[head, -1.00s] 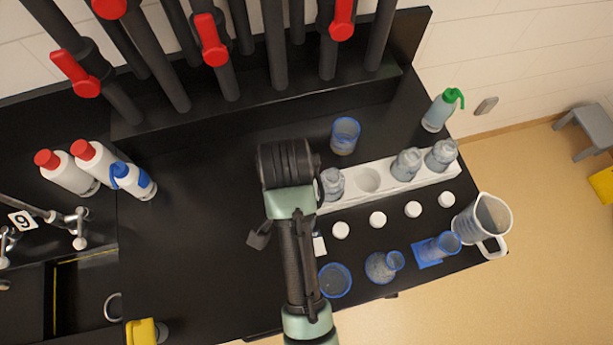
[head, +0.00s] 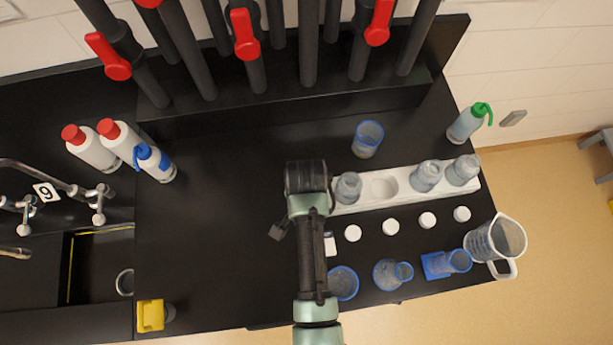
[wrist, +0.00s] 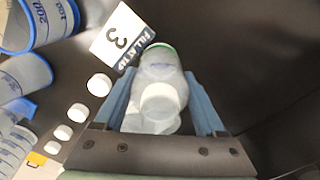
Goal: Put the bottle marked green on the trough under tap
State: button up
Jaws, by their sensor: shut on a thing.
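In the head view my dark wrist hides the fingers and the held bottle, over the middle of the black bench. A card (wrist: 122,38) reading "3" and "FILL AT" lies beside the bottle in the wrist view. At the left of the head view, a metal tap (head: 98,196) by a sign reading "9" (head: 46,194) stands at a dark sunken trough (head: 85,232) with a yellow line inside.
A white rack (head: 400,200) right of my wrist holds several clear bottles and has one empty hole. White caps, blue-rimmed beakers, flasks and a jug (head: 495,240) stand at right.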

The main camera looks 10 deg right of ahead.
jog(key=shift+f, duration=0.15)
jog(key=o, duration=1.3)
